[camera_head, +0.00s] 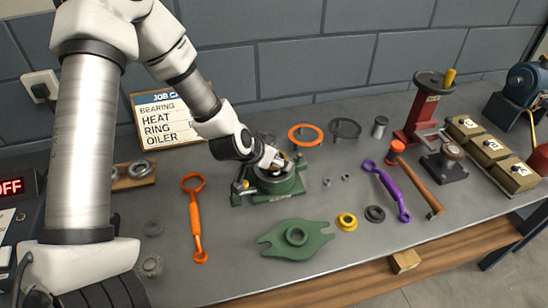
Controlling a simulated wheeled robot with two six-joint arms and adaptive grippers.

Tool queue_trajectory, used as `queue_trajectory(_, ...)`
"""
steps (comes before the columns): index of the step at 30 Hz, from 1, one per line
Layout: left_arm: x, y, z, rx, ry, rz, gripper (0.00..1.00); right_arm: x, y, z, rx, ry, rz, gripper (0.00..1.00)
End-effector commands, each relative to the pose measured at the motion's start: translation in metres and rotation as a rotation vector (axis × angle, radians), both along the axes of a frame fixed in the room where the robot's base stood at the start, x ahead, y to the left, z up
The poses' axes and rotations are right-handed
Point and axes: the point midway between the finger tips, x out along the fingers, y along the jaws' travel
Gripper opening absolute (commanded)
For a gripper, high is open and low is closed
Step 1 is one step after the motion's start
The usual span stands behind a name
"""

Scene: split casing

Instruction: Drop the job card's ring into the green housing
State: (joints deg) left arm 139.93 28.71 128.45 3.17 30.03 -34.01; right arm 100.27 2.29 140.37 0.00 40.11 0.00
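The job card (166,118) stands against the back wall and reads BEARING, HEAT, RING, OILER. The green housing (281,186) sits mid-table, open side up. My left gripper (276,163) points down into the mouth of the housing. Its fingers and the arm hide much of the opening, so I cannot tell whether they are open or hold something. An orange ring (305,134) and a dark grey ring (345,128) lie flat behind the housing to the right. My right gripper is not in view.
A green cover (296,240) lies in front of the housing. An orange wrench (195,217), a purple wrench (387,190), a hammer (420,183) and a yellow ring-shaped part (347,222) lie around. A red press (422,115) and labelled bins (492,150) stand right.

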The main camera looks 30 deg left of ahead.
Motion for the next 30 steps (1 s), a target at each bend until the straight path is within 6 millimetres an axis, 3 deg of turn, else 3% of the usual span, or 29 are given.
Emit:
queue_trajectory(16,0.0002,0.0001,-0.0061,0.001,-0.001,-0.001,0.23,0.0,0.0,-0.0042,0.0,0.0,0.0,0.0)
queue_trajectory(17,0.0003,0.0001,-0.0057,0.001,-0.001,-0.001,0.8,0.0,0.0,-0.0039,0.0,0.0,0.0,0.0)
queue_trajectory(18,0.0002,0.0,-0.0057,0.0,-0.001,0.0,0.94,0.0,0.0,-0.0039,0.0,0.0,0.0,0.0)
queue_trajectory(19,0.0002,0.0,-0.0057,0.001,-0.001,-0.001,0.98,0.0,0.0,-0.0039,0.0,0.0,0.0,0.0)
queue_trajectory(30,0.0,-0.0001,-0.006,0.0,0.0,0.0,0.98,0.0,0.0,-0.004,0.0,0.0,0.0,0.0)
